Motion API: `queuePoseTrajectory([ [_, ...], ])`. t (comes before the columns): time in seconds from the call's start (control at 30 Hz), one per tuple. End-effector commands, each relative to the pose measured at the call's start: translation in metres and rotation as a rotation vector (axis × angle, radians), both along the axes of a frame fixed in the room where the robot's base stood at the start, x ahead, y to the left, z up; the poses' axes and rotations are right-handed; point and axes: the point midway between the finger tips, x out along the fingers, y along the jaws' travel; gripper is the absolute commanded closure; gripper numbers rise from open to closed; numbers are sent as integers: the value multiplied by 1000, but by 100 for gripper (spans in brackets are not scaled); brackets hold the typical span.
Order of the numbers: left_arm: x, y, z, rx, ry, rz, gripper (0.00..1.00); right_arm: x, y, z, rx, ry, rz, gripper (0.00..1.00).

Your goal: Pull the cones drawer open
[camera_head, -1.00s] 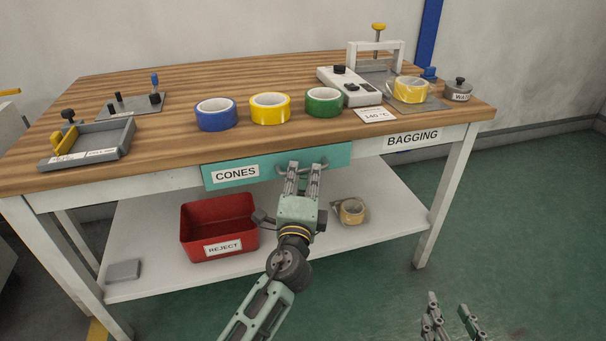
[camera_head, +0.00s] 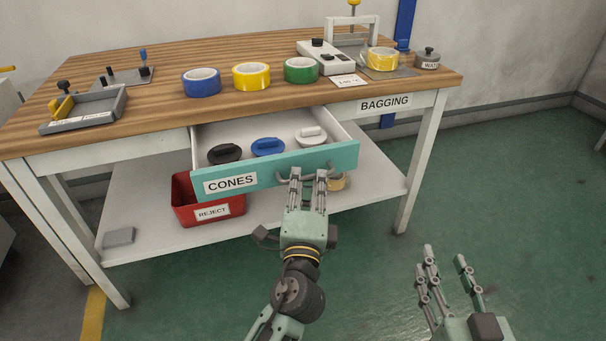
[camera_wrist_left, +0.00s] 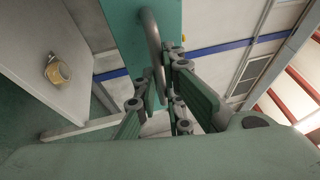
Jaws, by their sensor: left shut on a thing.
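The cones drawer (camera_head: 275,175) has a teal front with a CONES label, and it stands well out from the table. Inside it lie a black cone (camera_head: 224,153), a blue cone (camera_head: 268,147) and a white cone (camera_head: 311,136). My left gripper (camera_head: 308,175) is shut on the drawer's grey handle (camera_head: 283,178). In the left wrist view the curved handle (camera_wrist_left: 152,50) runs between the fingers (camera_wrist_left: 160,95). My right gripper (camera_head: 446,262) is open and empty over the floor at the lower right, apart from the drawer.
The wooden tabletop (camera_head: 150,112) carries blue (camera_head: 201,83), yellow (camera_head: 251,77) and green (camera_head: 302,70) tape rolls. A red reject bin (camera_head: 183,203) is on the lower shelf, partly below the drawer. A tape roll (camera_head: 338,182) on the shelf is partly hidden. Floor at right is clear.

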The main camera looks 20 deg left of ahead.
Motion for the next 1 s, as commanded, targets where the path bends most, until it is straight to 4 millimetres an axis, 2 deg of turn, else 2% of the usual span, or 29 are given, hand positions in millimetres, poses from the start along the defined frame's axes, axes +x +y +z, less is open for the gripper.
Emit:
queuePoseTrajectory([
  [0.5, -6, -3, -3, 4, 6, 3, 100, 0, 1, 5, 7, -23, 1, 60],
  [0.53, -6, -3, -3, 4, 6, 3, 89, 0, 1, 5, 7, -23, 1, 60],
  [0.7, -6, -3, -2, 3, 4, 3, 74, 0, 1, 5, 7, -23, 1, 60],
  [1.0, -7, -4, -1, 1, 2, 1, 73, 1, 0, 3, 6, -19, -1, 60],
])
